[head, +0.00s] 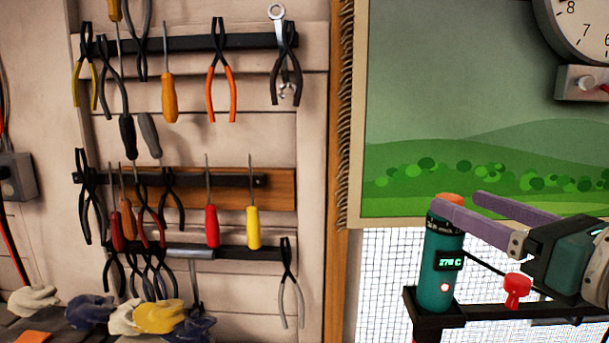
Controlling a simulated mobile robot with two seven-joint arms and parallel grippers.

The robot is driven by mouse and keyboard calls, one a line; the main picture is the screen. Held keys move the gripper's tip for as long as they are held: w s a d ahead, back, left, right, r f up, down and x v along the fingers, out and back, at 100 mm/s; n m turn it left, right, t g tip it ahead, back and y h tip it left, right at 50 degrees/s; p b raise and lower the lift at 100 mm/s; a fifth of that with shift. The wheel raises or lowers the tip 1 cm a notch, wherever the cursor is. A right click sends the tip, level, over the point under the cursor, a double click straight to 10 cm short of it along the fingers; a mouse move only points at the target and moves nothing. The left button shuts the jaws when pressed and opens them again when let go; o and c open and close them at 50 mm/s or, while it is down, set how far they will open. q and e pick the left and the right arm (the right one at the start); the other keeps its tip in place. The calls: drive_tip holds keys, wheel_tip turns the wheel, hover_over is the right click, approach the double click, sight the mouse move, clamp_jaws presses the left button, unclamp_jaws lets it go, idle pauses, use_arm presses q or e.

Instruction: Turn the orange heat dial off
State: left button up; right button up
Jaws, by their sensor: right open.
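The orange heat dial (449,197) is on top of an upright teal cylindrical tool (436,270). The tool has a small dark display with lit digits, which seem to read about 270 C, and a glowing red light below it. My right gripper (457,200) comes in from the right, open, with its two purple-grey fingers apart at the top of the tool. The near finger hides part of the dial; I cannot tell whether either finger touches it. My left gripper is not in view.
The tool stands in a black holder (408,303) on a dark rail, with a red knob-like part (517,290) to its right under my gripper. Pliers and screwdrivers hang on the left wall above several gloves (160,317).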

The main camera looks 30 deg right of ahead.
sight(443, 194)
drive_tip(key=w, duration=0.1)
drive_tip(key=w+p, duration=0.1)
drive_tip(key=w, duration=0.3)
drive_tip(key=shift+d+r, duration=0.15)
drive_tip(key=shift+d, duration=0.15)
drive_tip(key=shift+w+p, duration=0.35)
drive_tip(key=shift+w, duration=0.6)
drive_tip(key=shift+c, duration=0.3)
clamp_jaws()
